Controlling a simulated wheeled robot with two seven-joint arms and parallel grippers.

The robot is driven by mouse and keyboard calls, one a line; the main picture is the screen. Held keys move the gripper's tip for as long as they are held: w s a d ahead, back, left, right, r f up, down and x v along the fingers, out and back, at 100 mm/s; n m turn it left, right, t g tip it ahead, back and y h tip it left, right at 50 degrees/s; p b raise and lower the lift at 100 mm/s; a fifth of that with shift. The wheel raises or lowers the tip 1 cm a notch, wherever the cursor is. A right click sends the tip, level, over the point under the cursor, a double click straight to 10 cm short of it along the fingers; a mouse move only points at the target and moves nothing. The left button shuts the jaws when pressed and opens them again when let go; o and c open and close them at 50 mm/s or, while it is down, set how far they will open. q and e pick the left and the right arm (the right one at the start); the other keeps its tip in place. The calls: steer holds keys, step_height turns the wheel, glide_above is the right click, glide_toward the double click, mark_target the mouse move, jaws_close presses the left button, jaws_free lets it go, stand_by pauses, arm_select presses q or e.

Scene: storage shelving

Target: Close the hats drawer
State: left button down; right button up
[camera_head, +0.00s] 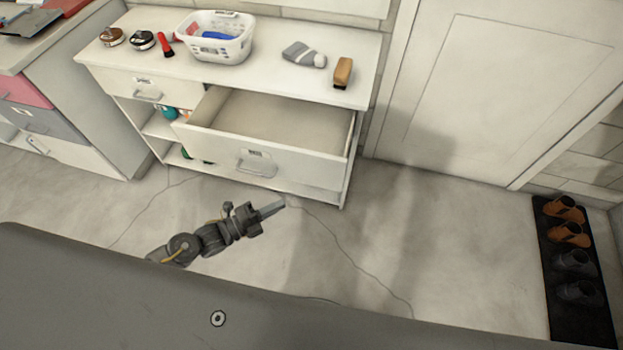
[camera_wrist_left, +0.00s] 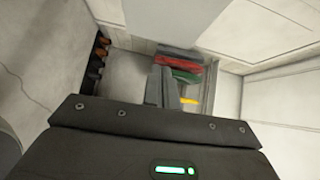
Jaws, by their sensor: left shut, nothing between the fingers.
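The open drawer (camera_head: 262,157) is pulled out of the white cabinet, with a metal handle (camera_head: 256,168) and a small label on its front. I cannot read the label. The inside of the drawer looks empty. My left gripper (camera_head: 272,209) is in front of and below the drawer front, apart from it, with its fingers together and nothing between them. In the left wrist view its fingers (camera_wrist_left: 159,88) also show close together. The drawer does not clearly show in the wrist view. My right gripper is not in view.
The cabinet top (camera_head: 262,75) holds a white basket (camera_head: 218,48), a grey cloth item (camera_head: 304,55), a brush (camera_head: 343,72) and small tins. A closed smaller drawer (camera_head: 146,88) is at left. A shoe mat (camera_head: 553,290) lies at right. The floor between is clear.

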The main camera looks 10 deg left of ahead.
arm_select(q)
steer(key=shift+m, duration=0.3)
steer(key=b+x, duration=0.1)
steer(key=x, duration=0.3)
steer(key=w+b+x, duration=0.1)
steer(key=x, duration=0.3)
steer(key=a+b+x, duration=0.1)
steer(key=x, duration=0.3)
steer(key=shift+w+r, duration=0.3)
steer(key=shift+r, duration=0.05)
steer(key=shift+w, duration=0.4)
steer(key=shift+r, duration=0.1)
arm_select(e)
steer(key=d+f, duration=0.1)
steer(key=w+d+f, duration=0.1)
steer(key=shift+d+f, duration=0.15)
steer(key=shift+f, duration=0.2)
arm_select(q)
steer(key=shift+w, duration=0.1)
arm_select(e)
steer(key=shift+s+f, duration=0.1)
